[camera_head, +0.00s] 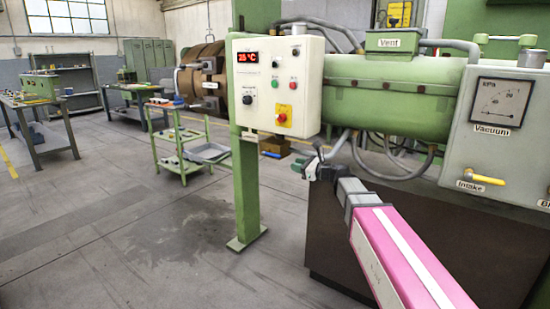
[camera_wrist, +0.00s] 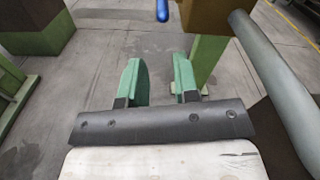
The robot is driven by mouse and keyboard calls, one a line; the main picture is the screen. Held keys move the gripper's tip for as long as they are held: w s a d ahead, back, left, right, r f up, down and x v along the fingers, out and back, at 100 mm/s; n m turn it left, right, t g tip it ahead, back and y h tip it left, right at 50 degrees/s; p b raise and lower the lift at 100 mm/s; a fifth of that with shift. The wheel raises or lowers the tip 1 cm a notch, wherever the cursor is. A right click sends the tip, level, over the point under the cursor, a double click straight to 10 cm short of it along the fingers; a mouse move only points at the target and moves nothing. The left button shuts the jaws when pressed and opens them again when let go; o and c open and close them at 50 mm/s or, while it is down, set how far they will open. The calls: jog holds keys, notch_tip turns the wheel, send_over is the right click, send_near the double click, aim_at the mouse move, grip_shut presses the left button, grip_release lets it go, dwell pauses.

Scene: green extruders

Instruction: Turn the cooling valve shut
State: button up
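My gripper (camera_head: 302,166) is in front of the green machine, below and right of the control box. In the wrist view its two green fingers (camera_wrist: 158,82) stand apart with nothing between them, so it is open. A blue lever (camera_wrist: 162,10) sits at the top edge of the wrist view, beside a brown block (camera_wrist: 215,15), beyond the fingertips and apart from them. In the head view a blue lever (camera_head: 271,154) shows below the control box, left of my gripper. No cooling label is readable, so I cannot confirm that this is the cooling valve.
The control box (camera_head: 262,110) hangs on a green post (camera_head: 247,190). A grey pipe (camera_wrist: 275,85) runs close along the right of the wrist view. A yellow handle (camera_head: 485,178) marked Intake is at the right. A green cart (camera_head: 180,150) stands left; open floor (camera_head: 120,220) lies in front.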

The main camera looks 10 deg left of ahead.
aim_at(276, 156)
jog(key=shift+m, duration=0.3)
jog(key=x, duration=0.3)
jog(key=r+x, duration=0.1)
jog(key=x, duration=0.7)
jog(key=shift+w+a+r, duration=0.1)
jog(key=shift+w+r, duration=0.1)
grip_shut()
